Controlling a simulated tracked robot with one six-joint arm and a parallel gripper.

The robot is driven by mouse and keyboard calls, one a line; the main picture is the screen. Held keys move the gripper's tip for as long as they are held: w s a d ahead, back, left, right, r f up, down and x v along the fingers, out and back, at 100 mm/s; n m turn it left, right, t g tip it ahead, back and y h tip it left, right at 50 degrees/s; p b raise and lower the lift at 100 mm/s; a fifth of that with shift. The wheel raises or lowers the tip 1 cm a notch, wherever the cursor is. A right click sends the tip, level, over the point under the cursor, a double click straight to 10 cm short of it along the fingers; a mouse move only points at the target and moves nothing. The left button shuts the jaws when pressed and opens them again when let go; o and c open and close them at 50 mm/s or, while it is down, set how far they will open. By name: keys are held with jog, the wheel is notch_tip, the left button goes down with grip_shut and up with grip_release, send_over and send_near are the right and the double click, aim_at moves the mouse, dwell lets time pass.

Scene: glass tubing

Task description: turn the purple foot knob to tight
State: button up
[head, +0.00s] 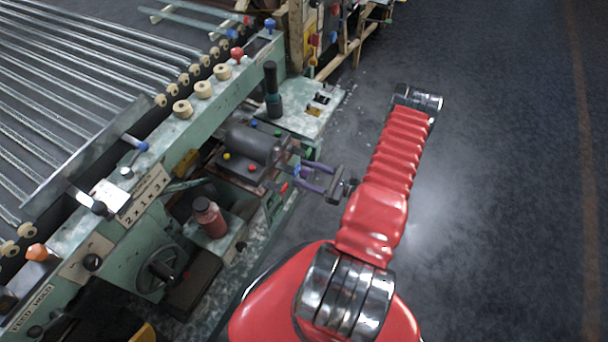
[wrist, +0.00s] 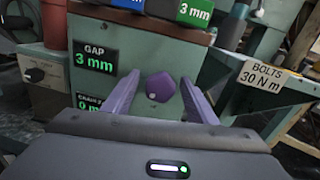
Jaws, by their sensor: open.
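The purple foot knob (wrist: 161,87) is a rounded, faceted knob on a green panel (wrist: 143,60) in the wrist view. My gripper (wrist: 158,77) is open, with one purple finger to the left of the knob and one to the right. Both fingers look apart from the knob, with a gap on each side; I cannot tell how deep they reach around it. In the head view my gripper (head: 298,177) is at the right side of the green machine, its fingers pointing left towards it. I cannot make out the knob there.
The wrist view shows a "GAP 3 mm" display (wrist: 95,60) left of the knob and a "BOLTS 30 N m" label (wrist: 262,78) at right. Blue and green "3 mm" blocks (wrist: 195,12) sit above. In the head view the grey floor (head: 500,200) at right is clear.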

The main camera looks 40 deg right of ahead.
jog(key=shift+c, duration=0.2)
jog(key=c, duration=0.9)
jog(key=shift+a, duration=0.5)
jog(key=shift+c, duration=0.5)
jog(key=shift+d, duration=0.3)
jog(key=shift+s+f, duration=0.1)
jog(key=shift+f, duration=0.05)
